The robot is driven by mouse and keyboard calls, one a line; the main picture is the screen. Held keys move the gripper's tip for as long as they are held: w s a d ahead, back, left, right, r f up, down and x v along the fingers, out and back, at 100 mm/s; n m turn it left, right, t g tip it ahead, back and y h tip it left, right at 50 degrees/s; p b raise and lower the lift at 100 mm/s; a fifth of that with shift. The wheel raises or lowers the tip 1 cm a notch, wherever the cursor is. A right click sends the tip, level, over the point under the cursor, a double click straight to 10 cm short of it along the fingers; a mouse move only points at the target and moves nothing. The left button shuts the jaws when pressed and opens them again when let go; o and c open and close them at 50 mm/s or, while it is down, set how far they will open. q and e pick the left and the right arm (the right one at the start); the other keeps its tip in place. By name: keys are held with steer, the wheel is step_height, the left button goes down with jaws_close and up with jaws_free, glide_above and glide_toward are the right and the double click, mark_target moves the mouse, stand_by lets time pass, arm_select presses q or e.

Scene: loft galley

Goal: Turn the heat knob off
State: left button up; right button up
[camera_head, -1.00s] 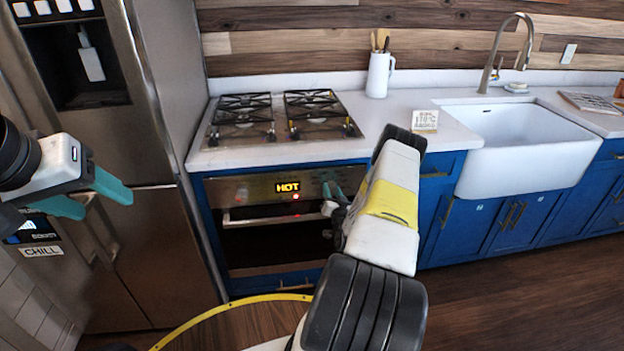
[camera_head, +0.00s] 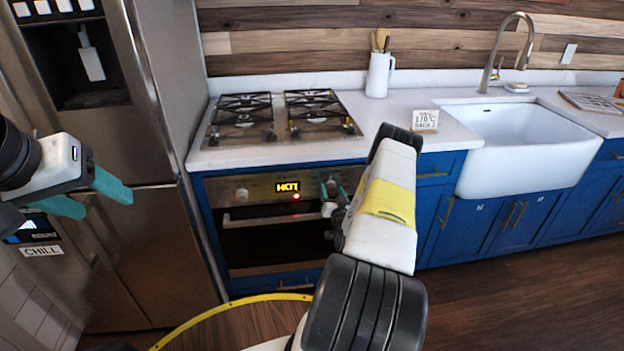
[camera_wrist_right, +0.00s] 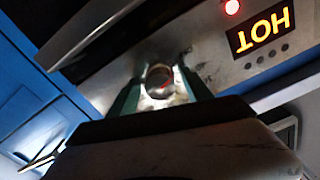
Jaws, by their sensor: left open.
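In the head view my right gripper (camera_head: 334,190) is at the panel and hides most of the knob. The lit display (camera_head: 287,187) shows yellow letters, reading HOT upside down in the wrist view (camera_wrist_right: 263,32). My left gripper (camera_head: 92,198) is open and empty before the fridge.
The oven door handle (camera_head: 262,220) runs below the panel. A red light (camera_wrist_right: 232,6) glows by the display. Gas burners (camera_head: 270,118) sit above on the counter. The fridge (camera_head: 150,240) stands left; a sink (camera_head: 520,140) is right.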

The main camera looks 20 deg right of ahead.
steer(key=v, duration=0.7)
steer(key=shift+s, duration=0.4)
steer(key=shift+a, duration=0.1)
